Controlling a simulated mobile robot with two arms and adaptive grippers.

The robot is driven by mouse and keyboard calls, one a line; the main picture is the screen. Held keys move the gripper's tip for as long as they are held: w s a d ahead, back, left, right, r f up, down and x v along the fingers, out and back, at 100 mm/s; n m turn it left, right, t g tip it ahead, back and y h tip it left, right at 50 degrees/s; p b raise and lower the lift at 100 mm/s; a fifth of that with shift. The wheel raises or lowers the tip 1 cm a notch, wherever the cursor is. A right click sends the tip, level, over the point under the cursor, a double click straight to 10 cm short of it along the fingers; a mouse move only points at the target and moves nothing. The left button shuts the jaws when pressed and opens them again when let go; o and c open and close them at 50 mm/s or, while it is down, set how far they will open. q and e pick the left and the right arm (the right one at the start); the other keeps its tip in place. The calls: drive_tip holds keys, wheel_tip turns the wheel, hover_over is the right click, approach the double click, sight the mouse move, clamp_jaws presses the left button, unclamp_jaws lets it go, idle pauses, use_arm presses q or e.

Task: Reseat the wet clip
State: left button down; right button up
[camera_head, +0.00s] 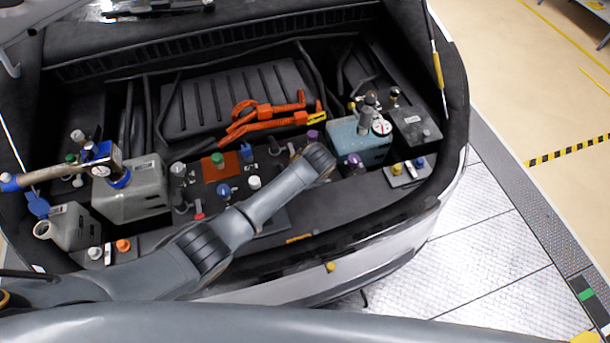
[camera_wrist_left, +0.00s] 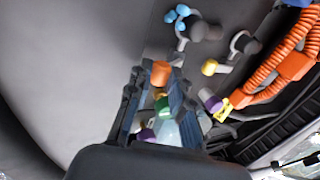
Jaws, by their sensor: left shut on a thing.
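My left arm (camera_head: 265,195) reaches from the lower left over the front of the open bay. It ends near the blue-grey tank (camera_head: 365,148), and its fingers are hidden in the head view. In the left wrist view my left gripper (camera_wrist_left: 155,85) is shut on a small part. An orange piece (camera_wrist_left: 160,74) and a green piece (camera_wrist_left: 162,103) show between the blue-lined fingers; I cannot tell which of them is held. A pale piece (camera_wrist_left: 168,132) sits lower, partly covered. I cannot single out the clip. My right gripper is not in view.
Several coloured caps crowd the bay. The floor (camera_head: 490,220) outside is clear.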

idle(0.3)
use_arm(q)
drive_tip(key=c, duration=1.2)
unclamp_jaws()
drive_tip(key=v, duration=1.2)
